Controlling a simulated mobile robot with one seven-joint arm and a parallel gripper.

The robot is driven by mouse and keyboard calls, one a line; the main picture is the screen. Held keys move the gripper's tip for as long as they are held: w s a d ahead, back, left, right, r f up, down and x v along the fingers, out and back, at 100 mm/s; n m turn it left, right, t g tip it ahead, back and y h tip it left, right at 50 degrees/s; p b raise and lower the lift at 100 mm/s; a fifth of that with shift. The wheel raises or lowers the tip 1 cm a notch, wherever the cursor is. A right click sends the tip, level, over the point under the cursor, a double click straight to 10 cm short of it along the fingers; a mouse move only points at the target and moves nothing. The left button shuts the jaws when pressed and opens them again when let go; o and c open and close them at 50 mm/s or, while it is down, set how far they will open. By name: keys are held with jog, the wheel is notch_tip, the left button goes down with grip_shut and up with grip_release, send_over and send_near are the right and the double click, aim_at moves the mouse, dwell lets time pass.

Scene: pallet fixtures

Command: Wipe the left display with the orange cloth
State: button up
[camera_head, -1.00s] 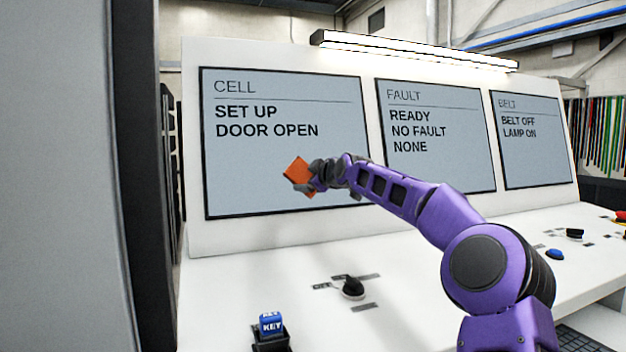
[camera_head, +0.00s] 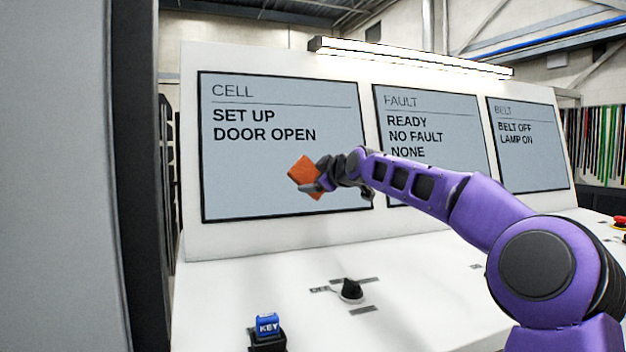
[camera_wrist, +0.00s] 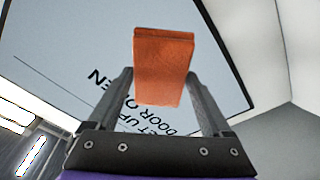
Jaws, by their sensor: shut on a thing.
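The left display (camera_head: 270,190) is a grey screen in a dark frame on a sloped white panel. It reads "CELL, SET UP, DOOR OPEN". My gripper (camera_head: 313,178) is shut on the orange cloth (camera_head: 303,172), a folded block, in front of the display's lower right area. In the wrist view the orange cloth (camera_wrist: 163,60) sits between the two fingers, with the left display (camera_wrist: 80,45) behind it. I cannot tell whether the cloth touches the screen.
The middle display (camera_head: 425,115) and right display (camera_head: 528,150) stand on the same panel. A black knob (camera_head: 350,289) and a blue key block (camera_head: 267,324) are on the white desk below. A lit lamp bar (camera_head: 410,57) runs above. A grey wall or cabinet (camera_head: 60,180) fills the left.

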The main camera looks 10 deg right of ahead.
jog(key=shift+v, duration=1.5)
jog(key=shift+a+r, duration=0.1)
